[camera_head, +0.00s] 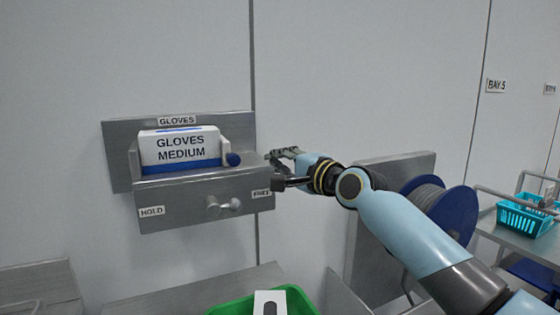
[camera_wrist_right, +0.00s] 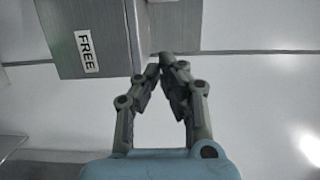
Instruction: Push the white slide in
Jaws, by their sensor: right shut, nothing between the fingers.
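A grey metal glove dispenser (camera_head: 190,190) is fixed to the wall, with a HOLD label at its left and a FREE label (camera_head: 262,194) at its right. A pale short bar with rounded ends (camera_head: 223,206) sticks out of its front face; it looks like the white slide, but I cannot tell how far in it is. My right gripper (camera_head: 279,153) is beside the dispenser's right end. In the wrist view my right gripper (camera_wrist_right: 163,63) is shut and empty, its tips close to the edge beside the FREE label (camera_wrist_right: 87,52). I cannot tell whether they touch. My left gripper is out of view.
A green bin (camera_head: 302,300) stands below. A blue reel (camera_head: 452,212) and a turquoise basket (camera_head: 521,218) are at the right. The space before the dispenser's front is clear.

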